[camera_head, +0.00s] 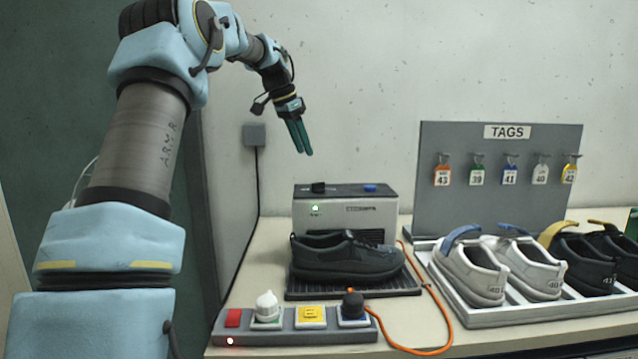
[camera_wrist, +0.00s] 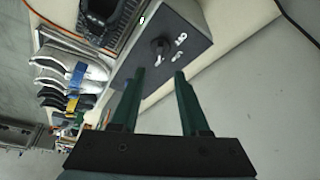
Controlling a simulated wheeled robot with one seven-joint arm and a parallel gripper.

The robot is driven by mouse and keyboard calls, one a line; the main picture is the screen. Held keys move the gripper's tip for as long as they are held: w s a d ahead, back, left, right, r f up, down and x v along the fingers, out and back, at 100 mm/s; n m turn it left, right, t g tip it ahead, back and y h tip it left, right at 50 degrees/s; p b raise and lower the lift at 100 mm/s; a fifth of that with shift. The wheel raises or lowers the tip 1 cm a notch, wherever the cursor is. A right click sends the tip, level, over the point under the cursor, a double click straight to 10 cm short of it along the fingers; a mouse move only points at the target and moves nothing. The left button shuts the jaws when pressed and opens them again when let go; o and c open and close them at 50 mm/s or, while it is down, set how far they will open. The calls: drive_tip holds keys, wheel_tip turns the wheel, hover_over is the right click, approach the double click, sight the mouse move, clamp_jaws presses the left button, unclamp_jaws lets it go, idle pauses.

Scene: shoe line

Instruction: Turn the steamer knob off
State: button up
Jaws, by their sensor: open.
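The steamer (camera_head: 346,218) is a grey box with a dark top at the back of the bench. Its black knob (camera_head: 318,187) stands on the top at the left, and a small green light glows on the front below it. My gripper (camera_head: 303,153) hangs above the steamer, fingers pointing down, clear of the knob. In the wrist view, the knob (camera_wrist: 160,47) lies beyond the fingertips, roughly in line with the gap, with white markings beside it. My gripper (camera_wrist: 160,76) is open and empty there.
A blue button (camera_head: 370,188) is on the steamer's top at the right. A dark shoe (camera_head: 346,258) sits before it. The tag board (camera_head: 500,205) and a shoe tray (camera_head: 480,317) stand right; an orange cord (camera_head: 437,300) lies between.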

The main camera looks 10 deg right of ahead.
sight(316, 183)
drive_tip(key=p+x, duration=0.1)
drive_tip(key=x, duration=0.9)
drive_tip(key=shift+d+f+p, duration=0.15)
drive_tip(key=shift+f+p, duration=0.1)
drive_tip(key=shift+p, duration=0.05)
clamp_jaws()
